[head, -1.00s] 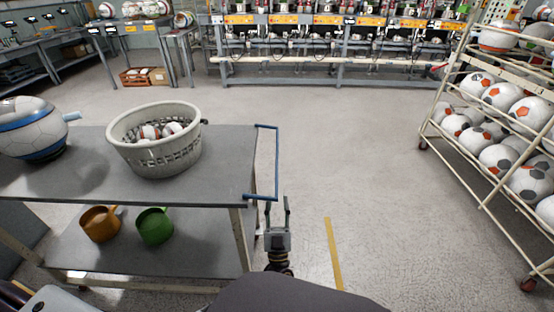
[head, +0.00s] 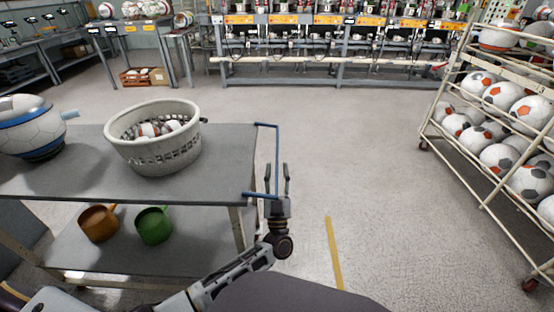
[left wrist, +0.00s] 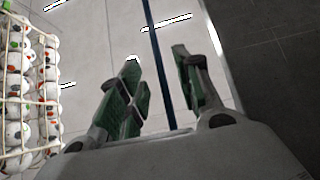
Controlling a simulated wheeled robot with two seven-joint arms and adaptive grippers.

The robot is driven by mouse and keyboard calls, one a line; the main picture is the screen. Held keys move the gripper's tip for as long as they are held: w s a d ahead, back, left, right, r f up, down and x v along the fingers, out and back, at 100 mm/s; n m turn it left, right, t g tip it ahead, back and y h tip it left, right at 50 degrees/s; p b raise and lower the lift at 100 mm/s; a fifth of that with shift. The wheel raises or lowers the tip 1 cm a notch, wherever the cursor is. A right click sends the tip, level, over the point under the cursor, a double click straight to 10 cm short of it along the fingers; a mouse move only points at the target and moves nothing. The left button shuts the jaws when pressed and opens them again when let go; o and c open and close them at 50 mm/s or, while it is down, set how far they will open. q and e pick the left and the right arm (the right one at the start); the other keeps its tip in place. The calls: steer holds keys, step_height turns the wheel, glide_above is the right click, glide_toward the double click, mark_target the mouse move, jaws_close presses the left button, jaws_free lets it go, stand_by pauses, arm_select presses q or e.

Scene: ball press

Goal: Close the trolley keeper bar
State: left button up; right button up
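The blue keeper bar (head: 277,150) is a thin U-shaped rail standing out from the right end of the grey trolley (head: 225,150). Its two arms join the trolley's far and near right corners. My left gripper (head: 276,176) is at the near half of the bar, one finger on each side of it in the head view. In the left wrist view the blue bar (left wrist: 154,40) runs between the spread fingers of the left gripper (left wrist: 163,90). The fingers are open; contact with the bar cannot be told. My right gripper is not in view.
A white basket with balls (head: 185,152) and a ball-shaped vessel (head: 30,132) stand on the trolley top. An orange pot (head: 98,224) and a green pot (head: 153,226) are on its lower shelf. A ball rack (head: 470,175) stands right; the floor between is clear.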

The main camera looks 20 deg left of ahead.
mark_target(277, 156)
arm_select(q)
steer(key=shift+b+x, duration=0.3)
steer(key=shift+x, duration=1.9)
jaws_close()
